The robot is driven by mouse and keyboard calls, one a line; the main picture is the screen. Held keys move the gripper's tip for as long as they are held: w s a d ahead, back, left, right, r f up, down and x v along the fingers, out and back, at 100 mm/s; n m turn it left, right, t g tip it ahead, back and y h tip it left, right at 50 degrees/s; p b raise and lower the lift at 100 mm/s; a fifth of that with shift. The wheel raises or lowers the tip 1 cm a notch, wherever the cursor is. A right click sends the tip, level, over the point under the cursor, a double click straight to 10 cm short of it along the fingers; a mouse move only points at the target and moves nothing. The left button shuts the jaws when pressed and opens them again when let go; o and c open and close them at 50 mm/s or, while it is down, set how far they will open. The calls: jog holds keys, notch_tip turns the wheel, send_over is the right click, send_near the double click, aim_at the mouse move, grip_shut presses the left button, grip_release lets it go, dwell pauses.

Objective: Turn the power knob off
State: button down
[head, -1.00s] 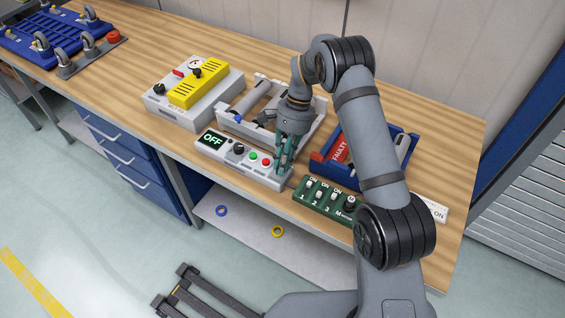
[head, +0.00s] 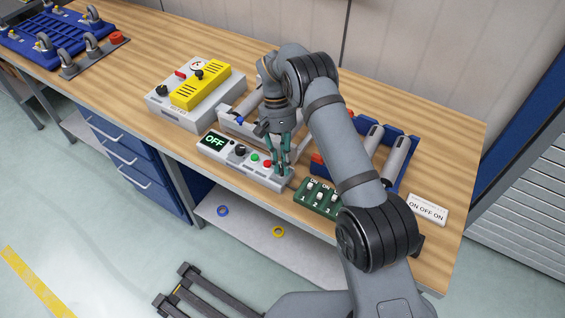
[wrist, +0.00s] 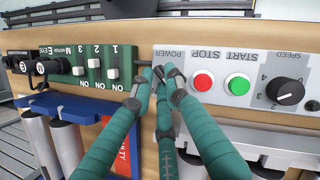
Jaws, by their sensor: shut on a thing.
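The white control box (head: 220,158) stands near the table's front edge. Its display (head: 213,141) reads OFF. In the wrist view the box's panel (wrist: 222,58) shows a POWER label, a red STOP button (wrist: 203,81), a green START button (wrist: 238,84) and a black SPEED knob (wrist: 285,92). My gripper (head: 281,168), with teal fingers, reaches down onto the right end of the box. In the wrist view the fingers (wrist: 158,82) close together at the POWER label. The power knob is mostly hidden between them, so its angle cannot be told.
A green switch panel (head: 316,195) with several switches sits just right of the box. A grey tray and a blue tray (head: 413,150) lie behind. A white ON OFF ON box (head: 428,209) is at right. A yellow-topped device (head: 200,87) is at left.

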jog(key=shift+n, duration=0.3)
dwell(0.4)
jog(key=c, duration=1.8)
grip_release()
jog(key=shift+o, duration=0.6)
jog(key=shift+v, duration=3.8)
jog(key=shift+s+a+f, duration=0.1)
jog(key=shift+s, duration=0.05)
jog(key=x, duration=0.7)
jog(key=shift+f, duration=0.1)
jog(key=shift+f+m, duration=0.1)
jog(key=shift+m, duration=0.3)
